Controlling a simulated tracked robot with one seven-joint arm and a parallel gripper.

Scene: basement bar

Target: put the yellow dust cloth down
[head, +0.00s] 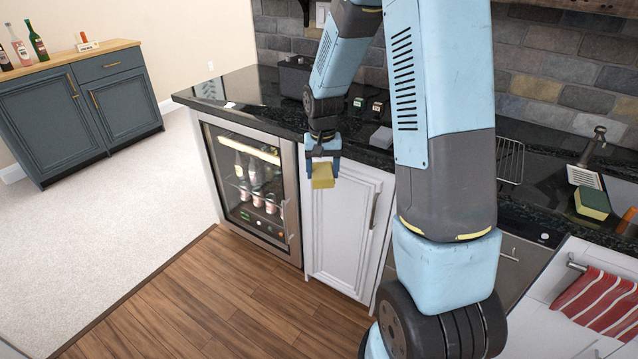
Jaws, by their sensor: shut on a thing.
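The yellow dust cloth (322,180) looks like a small folded block. It is between the fingers of my gripper (322,168), which is shut on it and points down. The gripper and cloth appear in front of the black countertop's (245,97) front edge, with the white cabinet door (338,225) behind and below them. The cloth appears to hang in the air, touching nothing but the gripper. Its upper part is hidden by the gripper.
A glass-door drinks fridge (255,185) stands left of the white cabinet. Small dark boxes and a grey block (382,137) lie on the counter behind my gripper. A green-and-yellow sponge (592,203) sits at right. The counter's left end is mostly clear. A blue cabinet (60,120) stands far left.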

